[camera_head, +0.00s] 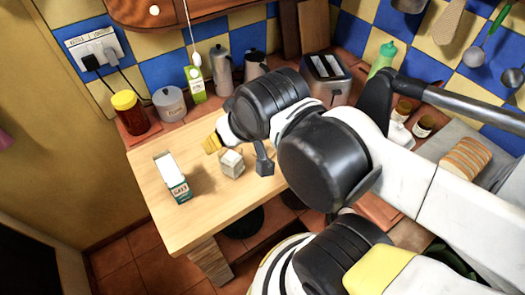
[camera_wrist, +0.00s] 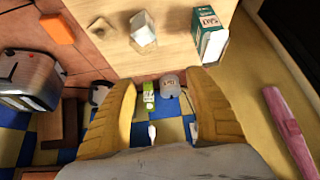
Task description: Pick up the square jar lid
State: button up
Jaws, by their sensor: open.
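A small, pale square jar (camera_head: 231,163) stands on the wooden counter (camera_head: 200,213). In the wrist view the same jar shows near the top centre, and its whitish square lid (camera_wrist: 141,20) appears to be on top of it. My gripper (camera_wrist: 160,82) is open and empty, its two yellow fingers spread apart. The jar lies beyond the fingertips in that view, not between them. In the head view one yellow fingertip (camera_head: 212,143) shows just to the upper left of the jar, and my arm hides much of the rest of the gripper.
A green and white salt carton (camera_head: 176,185) stands left of the jar. A toaster (camera_head: 327,75) and several containers line the tiled wall.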

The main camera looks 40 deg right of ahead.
aim_at(271, 152)
jog(key=j+z, duration=0.2)
jog(key=z, duration=0.25)
jog(key=j+z, duration=0.2)
jog(key=z, duration=0.25)
jog(key=j+z, duration=0.2)
jog(key=z, duration=0.25)
jog(key=j+z, duration=0.15)
jog(key=z, duration=0.3)
jog(key=k, duration=0.05)
